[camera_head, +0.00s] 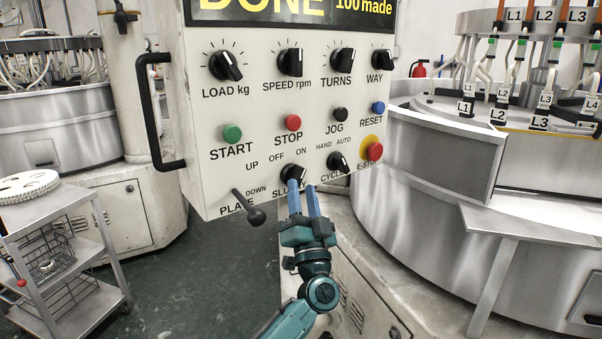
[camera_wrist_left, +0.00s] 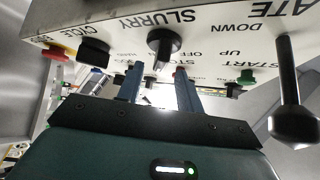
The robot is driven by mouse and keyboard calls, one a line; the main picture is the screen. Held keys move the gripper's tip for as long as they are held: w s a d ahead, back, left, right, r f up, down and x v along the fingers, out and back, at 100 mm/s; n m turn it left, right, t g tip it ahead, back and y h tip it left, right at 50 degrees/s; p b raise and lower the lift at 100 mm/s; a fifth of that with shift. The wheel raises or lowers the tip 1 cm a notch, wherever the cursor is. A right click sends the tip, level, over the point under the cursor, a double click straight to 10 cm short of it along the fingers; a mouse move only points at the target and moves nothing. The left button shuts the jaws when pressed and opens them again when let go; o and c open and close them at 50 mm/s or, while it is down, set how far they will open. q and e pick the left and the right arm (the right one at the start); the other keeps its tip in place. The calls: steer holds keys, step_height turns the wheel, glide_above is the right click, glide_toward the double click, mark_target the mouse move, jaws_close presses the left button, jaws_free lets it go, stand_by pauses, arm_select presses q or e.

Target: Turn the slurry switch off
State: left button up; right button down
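The black slurry switch (camera_head: 292,174) is a rotary knob low on the white control panel, with OFF and ON printed above it. The fingers partly cover its SLURRY label in the head view. My left gripper (camera_head: 306,197) is just below and in front of the knob, its two blue fingers apart and empty. In the left wrist view, the knob (camera_wrist_left: 163,43) appears beyond the fingertips, sideways between the fingers of the left gripper (camera_wrist_left: 158,72). I cannot tell surely which mark it points at. My right gripper is not in view.
The plate lever (camera_head: 255,215) sticks out left of the knob. The cycle knob (camera_head: 338,163) and red emergency stop (camera_head: 375,152) are to the right. A black handle (camera_head: 152,110) runs along the panel's left side. A metal cart (camera_head: 60,255) stands at left.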

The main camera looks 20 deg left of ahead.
mark_target(300, 180)
arm_select(q)
steer(key=shift+x, duration=2.3)
jaws_close()
